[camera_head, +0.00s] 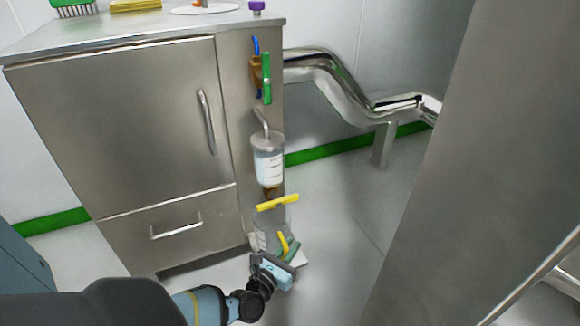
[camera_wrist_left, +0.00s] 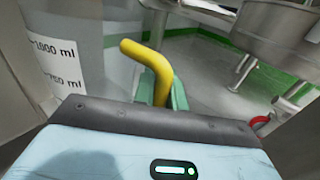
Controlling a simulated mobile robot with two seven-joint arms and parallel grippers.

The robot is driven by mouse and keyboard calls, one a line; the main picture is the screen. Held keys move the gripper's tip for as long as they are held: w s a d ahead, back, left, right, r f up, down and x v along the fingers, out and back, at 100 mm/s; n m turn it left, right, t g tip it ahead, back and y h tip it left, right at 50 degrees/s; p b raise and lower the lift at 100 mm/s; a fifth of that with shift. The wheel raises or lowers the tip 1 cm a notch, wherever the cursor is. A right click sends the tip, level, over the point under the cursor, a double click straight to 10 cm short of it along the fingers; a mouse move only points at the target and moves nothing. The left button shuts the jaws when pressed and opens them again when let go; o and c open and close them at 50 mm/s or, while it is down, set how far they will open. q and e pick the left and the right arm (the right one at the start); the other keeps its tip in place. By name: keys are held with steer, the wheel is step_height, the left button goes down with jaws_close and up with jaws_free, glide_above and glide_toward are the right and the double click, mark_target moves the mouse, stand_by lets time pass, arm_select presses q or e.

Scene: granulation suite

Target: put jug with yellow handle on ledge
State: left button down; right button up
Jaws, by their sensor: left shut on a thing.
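The jug with the yellow handle (camera_head: 268,238) is clear and upright at the foot of the steel cabinet's narrow right side. My left gripper (camera_head: 284,258) is shut on its yellow handle, on the near side of the jug. In the left wrist view, the jug (camera_wrist_left: 100,55) fills the upper left with its volume marks, and the bent yellow handle (camera_wrist_left: 152,68) stands at the green fingers of my left gripper (camera_wrist_left: 172,92). My right gripper is out of view.
A yellow bar handle (camera_head: 278,202) is just above the jug, below a labelled clear container (camera_head: 268,163). The steel cabinet (camera_head: 130,130) stands to the left. A large steel surface (camera_head: 450,190) blocks the right. Grey floor (camera_head: 335,220) is clear between them.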

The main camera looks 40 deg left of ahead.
arm_select(q)
steer(key=shift+f, duration=0.15)
steer(key=c, duration=1.4)
jaws_free()
steer(key=shift+c, duration=0.2)
steer(key=s+d+p, duration=0.2)
steer(key=s+p, duration=0.1)
steer(key=s, duration=0.8)
steer(key=shift+s+d+p, duration=0.2)
steer(key=shift+s+p, duration=0.1)
steer(key=shift+s, duration=0.1)
